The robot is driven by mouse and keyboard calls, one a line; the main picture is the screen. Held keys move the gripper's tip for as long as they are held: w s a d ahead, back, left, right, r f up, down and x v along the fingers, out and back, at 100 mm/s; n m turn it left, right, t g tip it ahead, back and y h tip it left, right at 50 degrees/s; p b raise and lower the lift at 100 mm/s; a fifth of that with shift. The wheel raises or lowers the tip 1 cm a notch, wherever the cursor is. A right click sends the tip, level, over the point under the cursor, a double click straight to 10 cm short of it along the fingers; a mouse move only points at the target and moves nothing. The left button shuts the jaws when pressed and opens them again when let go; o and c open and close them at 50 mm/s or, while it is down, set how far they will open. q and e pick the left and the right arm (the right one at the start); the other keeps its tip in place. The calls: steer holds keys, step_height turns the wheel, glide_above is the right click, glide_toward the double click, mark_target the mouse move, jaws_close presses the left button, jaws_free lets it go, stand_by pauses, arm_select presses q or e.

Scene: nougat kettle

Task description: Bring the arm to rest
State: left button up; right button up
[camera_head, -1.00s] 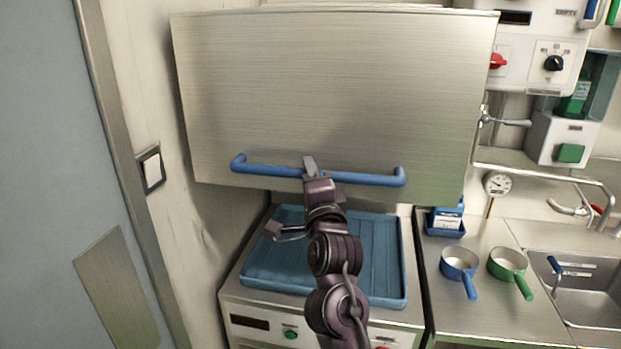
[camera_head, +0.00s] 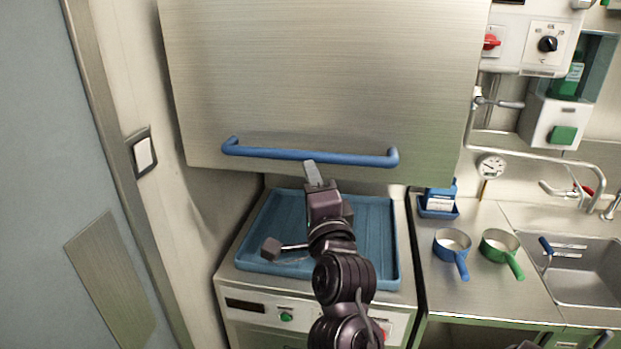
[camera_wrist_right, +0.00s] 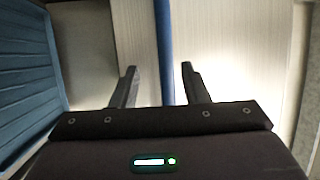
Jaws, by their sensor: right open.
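My right gripper (camera_head: 312,174) is in the middle of the head view, just below the blue handle (camera_head: 355,159) of the large raised steel hood (camera_head: 320,80). Its jaws are open and hold nothing. In the right wrist view the two dark fingers (camera_wrist_right: 158,68) stand apart, and the blue handle (camera_wrist_right: 164,45) runs lengthwise through the gap between them as seen from there. I cannot tell how far the fingertips are from the handle. My right arm rises from the bottom of the picture over the machine. My left gripper is not in view.
Below the hood, a blue tray (camera_head: 378,225) lies on the steel machine (camera_head: 240,277). To the right, a blue pan (camera_head: 452,242) and a green pan (camera_head: 499,242) stand on the counter, beside the sink (camera_head: 590,275). A wall with a switch (camera_head: 144,153) is at left.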

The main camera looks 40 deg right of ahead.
stand_by(0.4)
